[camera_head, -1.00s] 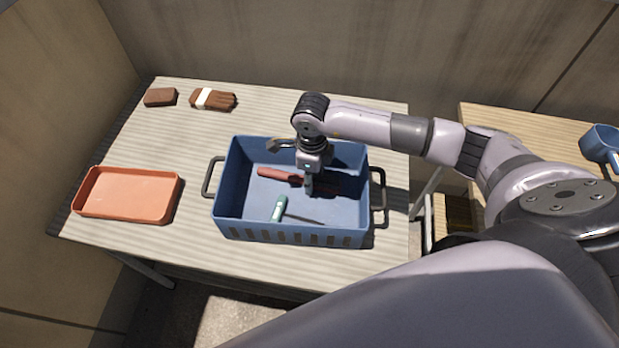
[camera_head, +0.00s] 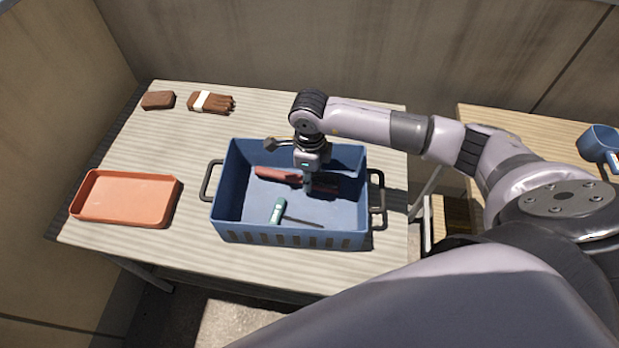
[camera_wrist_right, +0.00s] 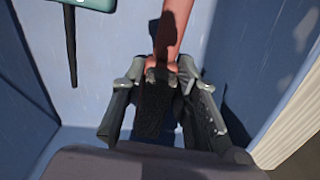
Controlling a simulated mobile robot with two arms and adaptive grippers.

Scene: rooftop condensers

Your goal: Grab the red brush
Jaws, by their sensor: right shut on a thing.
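The red brush (camera_head: 280,176) lies in the blue crate (camera_head: 290,238), its handle toward the left. It also shows in the right wrist view (camera_wrist_right: 174,35), running up from between the fingers. My right gripper (camera_head: 307,186) reaches down into the crate over the brush. In the right wrist view the right gripper (camera_wrist_right: 160,85) is shut on the brush near its middle. The brush's far end is partly hidden by the gripper and in shadow. My left gripper is not in view.
A teal-handled screwdriver (camera_head: 279,210) lies in the crate, in front of the brush. An orange tray (camera_head: 125,198) stands left of the crate. A blue mug (camera_head: 598,142) stands on the right table.

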